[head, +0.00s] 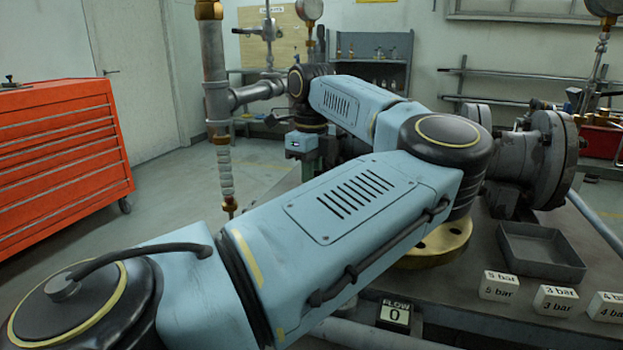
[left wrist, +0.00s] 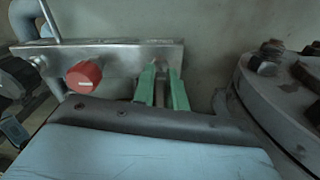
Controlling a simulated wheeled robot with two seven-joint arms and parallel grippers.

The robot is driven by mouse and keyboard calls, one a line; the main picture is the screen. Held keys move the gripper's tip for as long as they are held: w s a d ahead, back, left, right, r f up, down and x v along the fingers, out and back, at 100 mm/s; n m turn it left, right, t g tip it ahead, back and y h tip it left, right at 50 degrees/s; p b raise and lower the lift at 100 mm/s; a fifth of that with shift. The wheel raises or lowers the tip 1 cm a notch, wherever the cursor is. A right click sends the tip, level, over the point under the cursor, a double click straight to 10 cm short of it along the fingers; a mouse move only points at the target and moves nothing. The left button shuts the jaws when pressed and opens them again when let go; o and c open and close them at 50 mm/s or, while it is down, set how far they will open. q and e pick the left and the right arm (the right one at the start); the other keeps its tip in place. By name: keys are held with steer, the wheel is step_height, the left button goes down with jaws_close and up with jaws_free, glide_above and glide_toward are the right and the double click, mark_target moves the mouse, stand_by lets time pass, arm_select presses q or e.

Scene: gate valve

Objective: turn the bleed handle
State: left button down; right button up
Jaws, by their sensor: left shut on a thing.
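In the left wrist view, my left gripper (left wrist: 163,84) has its two green fingers close together at a metal block (left wrist: 110,54). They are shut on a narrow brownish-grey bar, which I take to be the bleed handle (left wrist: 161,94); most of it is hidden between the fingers. A red round knob (left wrist: 84,76) sits on the same block, left of the fingers and apart from them. In the head view my left arm crosses the picture and hides most of the work spot. My right gripper is in neither view.
A large bolted flange (head: 553,160) stands to the right; its rim is close to the fingers' right in the wrist view. A grey tray (head: 540,252) and white pressure blocks (head: 500,286) lie on the bench. A flow display (head: 395,315) reads 0. A red tool cabinet (head: 60,165) stands left.

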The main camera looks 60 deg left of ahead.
arm_select(q)
steer(key=c, duration=1.4)
jaws_free()
steer(key=shift+c, duration=0.2)
